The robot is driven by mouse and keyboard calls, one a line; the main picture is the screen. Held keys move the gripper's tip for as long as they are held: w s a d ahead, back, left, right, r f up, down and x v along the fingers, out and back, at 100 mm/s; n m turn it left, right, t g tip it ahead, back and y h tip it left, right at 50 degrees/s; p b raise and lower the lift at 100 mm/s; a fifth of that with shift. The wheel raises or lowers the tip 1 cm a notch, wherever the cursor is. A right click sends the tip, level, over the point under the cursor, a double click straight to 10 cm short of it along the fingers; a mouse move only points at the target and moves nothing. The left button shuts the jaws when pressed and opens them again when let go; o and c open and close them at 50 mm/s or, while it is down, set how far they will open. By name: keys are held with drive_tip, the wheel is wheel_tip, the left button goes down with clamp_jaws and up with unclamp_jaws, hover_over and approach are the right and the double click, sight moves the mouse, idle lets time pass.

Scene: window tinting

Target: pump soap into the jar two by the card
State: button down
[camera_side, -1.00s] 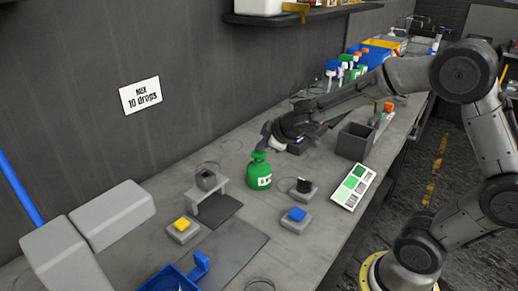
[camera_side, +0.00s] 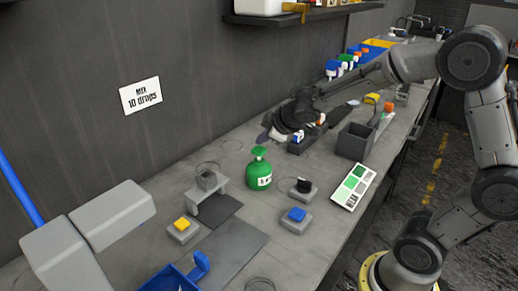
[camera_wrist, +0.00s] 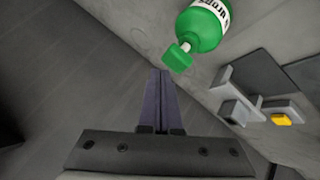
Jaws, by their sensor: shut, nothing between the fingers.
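A green pump bottle (camera_side: 259,178) with a white label stands upright on the bench. Its green pump head (camera_side: 258,152) is uncovered, and the bottle also shows at the top of the wrist view (camera_wrist: 205,25). My gripper (camera_side: 268,135) is shut and empty, above and behind the bottle, apart from the pump head. Its closed fingers show in the wrist view (camera_wrist: 160,78). A white card (camera_side: 140,96) on the wall reads "MIX 10 drops". I cannot identify the jar for certain; a small grey cup-like block (camera_side: 207,180) sits at a grey stand (camera_side: 209,199).
Blocks with a yellow button (camera_side: 182,229) and a blue button (camera_side: 296,220) stand in front. A black-topped block (camera_side: 303,190), a green swatch card (camera_side: 353,187) and a dark open box (camera_side: 355,141) are to the right. A blue bin (camera_side: 175,277) is at the front.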

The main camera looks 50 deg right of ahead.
sight(262, 150)
drive_tip(key=shift+r, duration=2.5)
idle(0.7)
wheel_tip(262, 150, up, 4)
idle(0.4)
drive_tip(key=shift+f, duration=4.45)
drive_tip(key=shift+f, duration=0.4)
